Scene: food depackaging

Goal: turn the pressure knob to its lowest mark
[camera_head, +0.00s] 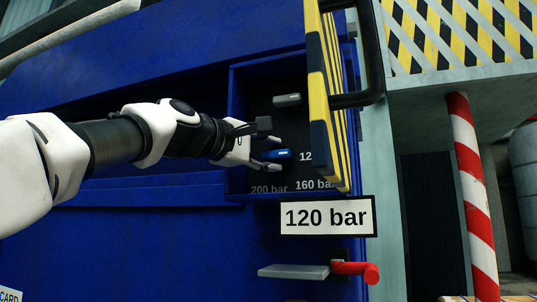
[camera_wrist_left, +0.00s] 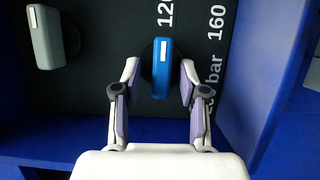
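The blue pressure knob (camera_head: 277,154) sits on a dark panel inside a blue recess. It also shows in the left wrist view (camera_wrist_left: 162,68), where its white stripe points toward the "120" mark. The marks "160 bar" and "200 bar" show below it in the head view. My left gripper (camera_head: 268,153) is at the knob, with one finger on each side. In the left wrist view its fingers (camera_wrist_left: 159,85) are open, with a gap between each finger and the knob. My right gripper is not in view.
A grey knob (camera_head: 288,100) sits above the blue one. A yellow-and-black striped door (camera_head: 328,100) stands open close on the right and hides part of the panel. A "120 bar" sign (camera_head: 327,216) and a red-handled lever (camera_head: 355,270) are below. The recess walls (camera_wrist_left: 262,75) are close.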

